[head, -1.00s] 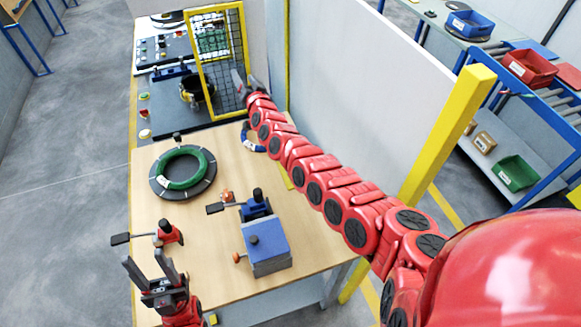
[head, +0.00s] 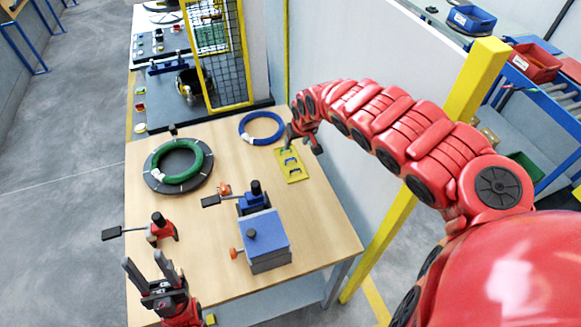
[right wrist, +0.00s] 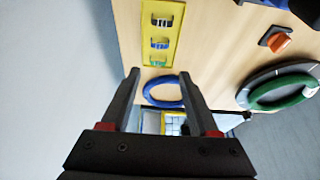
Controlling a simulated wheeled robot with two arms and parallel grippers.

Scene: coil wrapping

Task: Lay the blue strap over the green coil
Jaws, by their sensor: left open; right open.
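The green coil (head: 182,160) lies on a dark round plate (head: 154,181) at the left of the table, and shows at the right wrist view's edge (right wrist: 287,92). A yellow board (head: 299,178) at the table's right edge carries small arched pieces. My right gripper (head: 302,143) is open and empty above the board's far end. My left gripper (head: 144,260) is open and empty at the table's front left.
A blue coil (head: 262,139) lies behind the yellow board. A blue block with a clamp (head: 266,240) stands mid-table, and a red clamp (head: 162,232) front left. A yellow post (head: 430,170) and a wall are at the right.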

